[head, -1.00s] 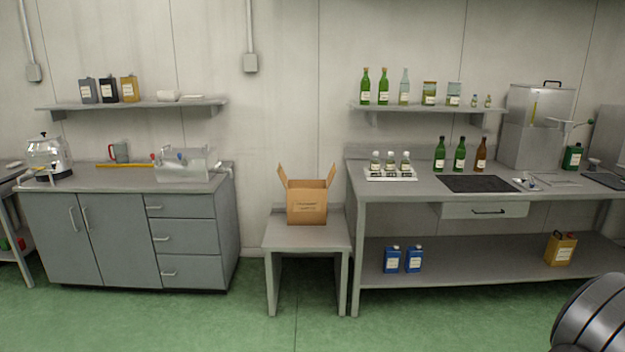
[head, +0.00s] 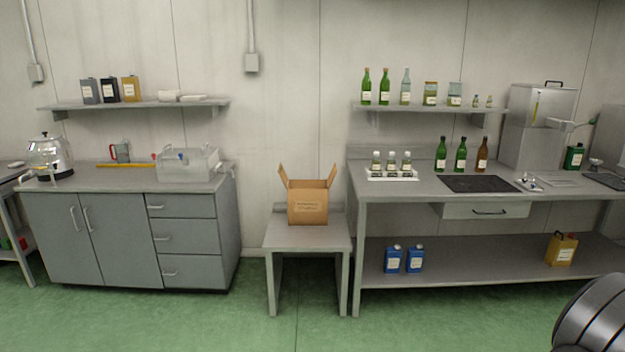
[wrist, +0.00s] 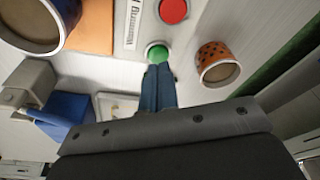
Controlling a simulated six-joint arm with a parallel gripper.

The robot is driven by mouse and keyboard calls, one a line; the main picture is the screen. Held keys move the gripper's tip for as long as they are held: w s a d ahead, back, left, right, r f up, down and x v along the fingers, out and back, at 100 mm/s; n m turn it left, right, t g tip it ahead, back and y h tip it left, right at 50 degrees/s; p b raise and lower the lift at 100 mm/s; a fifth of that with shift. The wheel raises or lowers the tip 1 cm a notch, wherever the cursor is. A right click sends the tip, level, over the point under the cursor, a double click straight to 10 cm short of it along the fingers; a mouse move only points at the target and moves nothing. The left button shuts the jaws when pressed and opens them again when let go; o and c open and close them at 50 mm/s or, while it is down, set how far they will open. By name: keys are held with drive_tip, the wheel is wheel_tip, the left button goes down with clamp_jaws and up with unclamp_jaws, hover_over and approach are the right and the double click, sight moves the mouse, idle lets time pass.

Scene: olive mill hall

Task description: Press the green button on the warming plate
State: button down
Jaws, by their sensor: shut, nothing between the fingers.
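The green button (wrist: 157,51) shows in the wrist view on a pale panel, just beyond my fingertips. My gripper (wrist: 158,72) is shut and empty, its blue fingers pointing at the button. The fingertips overlap the button's lower edge in the picture; I cannot tell whether they touch it. A red button (wrist: 173,10) sits beyond the green one, with a white lettered strip (wrist: 133,22) to its left. I cannot make out the warming plate in the head view.
In the wrist view, an orange dotted cup (wrist: 213,55) stands right of the green button. A blue-rimmed round vessel (wrist: 35,40) and an orange item (wrist: 92,27) lie left. A blue block (wrist: 62,112) is lower left. The head view shows an open cardboard box (head: 307,204) on a low table.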

drive_tip(key=shift+x, duration=0.85)
drive_tip(key=shift+s+a+r, duration=0.1)
drive_tip(key=shift+a, duration=0.05)
drive_tip(key=shift+w+d+v, duration=0.1)
drive_tip(key=shift+d+v, duration=0.05)
drive_tip(key=shift+v, duration=0.8)
drive_tip(key=shift+w+d+v, duration=0.1)
drive_tip(key=shift+d+v, duration=0.1)
drive_tip(key=shift+v, duration=0.75)
drive_tip(key=shift+w+d+v, duration=0.1)
drive_tip(key=shift+d+v, duration=0.05)
drive_tip(key=shift+v, duration=0.8)
drive_tip(key=shift+r, duration=0.15)
